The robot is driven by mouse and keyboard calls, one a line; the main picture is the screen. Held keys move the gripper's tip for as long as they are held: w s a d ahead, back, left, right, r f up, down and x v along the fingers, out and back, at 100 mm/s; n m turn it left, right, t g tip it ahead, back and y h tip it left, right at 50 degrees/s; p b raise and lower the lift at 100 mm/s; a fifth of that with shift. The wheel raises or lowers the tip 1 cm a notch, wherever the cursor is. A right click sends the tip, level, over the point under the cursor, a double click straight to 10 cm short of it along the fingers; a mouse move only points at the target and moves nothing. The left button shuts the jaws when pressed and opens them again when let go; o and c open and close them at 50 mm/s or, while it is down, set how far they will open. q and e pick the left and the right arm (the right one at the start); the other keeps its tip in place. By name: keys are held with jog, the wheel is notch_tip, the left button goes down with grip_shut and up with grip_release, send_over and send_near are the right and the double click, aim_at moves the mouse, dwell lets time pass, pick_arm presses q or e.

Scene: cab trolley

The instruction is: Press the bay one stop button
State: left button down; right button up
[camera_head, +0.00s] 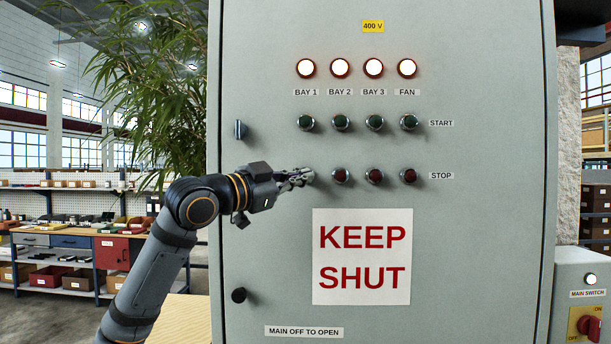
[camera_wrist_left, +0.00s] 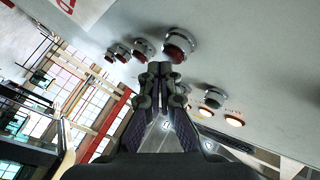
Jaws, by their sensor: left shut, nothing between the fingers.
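The grey control cabinet (camera_head: 480,240) has a STOP row of red buttons in metal collars. In the head view the bay 1 stop button's place, left end of that row, is hidden behind my left gripper (camera_head: 308,176). In the left wrist view the nearest red button (camera_wrist_left: 179,43), at the near end of its row, appears to be the bay 1 stop. My left gripper (camera_wrist_left: 160,72) is shut and empty, its fingertips close beside that button in the picture. I cannot tell whether they touch anything. My right gripper is not in view.
The bay 2 stop button (camera_head: 340,176) is just right of my fingers. The green bay 1 start button (camera_head: 305,123) is above them, under lit white lamps (camera_head: 306,68). A KEEP SHUT sign (camera_head: 362,257) is below. A plant (camera_head: 160,80) stands behind.

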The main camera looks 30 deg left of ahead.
pick_arm(q)
jog(key=shift+w+a, duration=0.25)
jog(key=shift+w, duration=0.1)
dwell(0.8)
dwell(0.4)
jog(key=shift+s+d, duration=0.45)
jog(key=shift+s, duration=0.25)
jog(key=s+d, duration=0.1)
jog(key=s+b, duration=0.1)
jog(key=s+d, duration=0.1)
jog(key=s, duration=0.1)
jog(key=shift+s+d+b, duration=0.1)
jog(key=shift+d+b, duration=0.2)
jog(key=shift+b, duration=0.1)
dwell(0.4)
